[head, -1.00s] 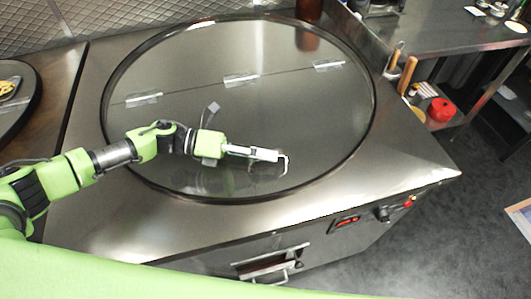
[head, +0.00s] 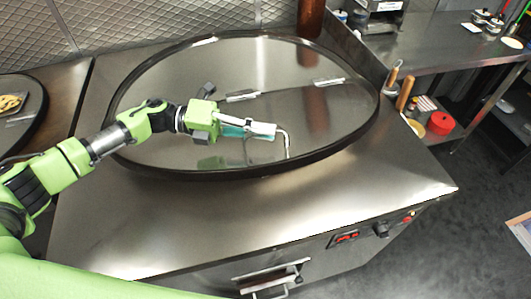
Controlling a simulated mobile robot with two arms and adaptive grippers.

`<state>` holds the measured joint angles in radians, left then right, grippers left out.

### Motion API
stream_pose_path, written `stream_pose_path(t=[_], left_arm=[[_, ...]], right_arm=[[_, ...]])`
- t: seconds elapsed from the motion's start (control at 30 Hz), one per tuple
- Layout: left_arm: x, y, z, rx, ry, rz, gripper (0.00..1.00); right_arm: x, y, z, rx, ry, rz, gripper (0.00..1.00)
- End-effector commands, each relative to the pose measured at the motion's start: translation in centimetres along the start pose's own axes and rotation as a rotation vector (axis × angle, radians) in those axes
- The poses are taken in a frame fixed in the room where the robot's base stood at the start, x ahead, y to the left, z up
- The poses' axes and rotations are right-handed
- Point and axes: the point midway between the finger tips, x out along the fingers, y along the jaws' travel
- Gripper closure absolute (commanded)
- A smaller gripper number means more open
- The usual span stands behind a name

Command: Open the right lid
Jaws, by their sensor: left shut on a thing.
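The round steel lid (head: 330,115) sits on the counter, with a dark rim and a hinge line across it. Its near half is tilted up a little, with the front edge above the counter. A thin bent metal handle (head: 286,144) stands on this half near the front. My left gripper (head: 268,131) comes in from the left and is shut on the handle. The fingers partly hide the handle. My right gripper is not in view.
A steel counter (head: 200,225) surrounds the lid, with a knob (head: 381,230) and a front pull handle (head: 272,272) below. A red pot (head: 440,123) stands on a shelf at right.

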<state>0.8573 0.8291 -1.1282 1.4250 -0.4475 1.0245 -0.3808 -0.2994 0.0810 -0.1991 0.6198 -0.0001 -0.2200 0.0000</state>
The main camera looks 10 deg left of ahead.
Motion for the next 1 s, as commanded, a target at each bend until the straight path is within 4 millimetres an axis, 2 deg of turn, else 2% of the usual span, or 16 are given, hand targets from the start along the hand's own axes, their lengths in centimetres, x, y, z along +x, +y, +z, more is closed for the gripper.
stream_pose_path(t=[0.03, 0.1, 0.4, 0.63, 1.0], left_arm=[[-0.4, -1.5, 1.3, -0.023, -0.009, -0.02, 1.0], [-0.9, -2.8, 2.4, -0.025, -0.008, -0.021, 1.0], [-2.4, -6.1, 6.1, -0.025, -0.007, -0.019, 1.0], [-2.9, -6.9, 7.2, -0.027, -0.006, -0.018, 1.0], [-3.0, -7.0, 7.3, -0.028, -0.005, -0.017, 1.0]], right_arm=[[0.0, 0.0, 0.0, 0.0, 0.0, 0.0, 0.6], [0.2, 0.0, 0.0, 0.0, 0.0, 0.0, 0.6], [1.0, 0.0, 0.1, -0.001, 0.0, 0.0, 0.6], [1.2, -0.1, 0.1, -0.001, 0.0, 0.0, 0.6], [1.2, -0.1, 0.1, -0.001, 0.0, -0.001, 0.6]])
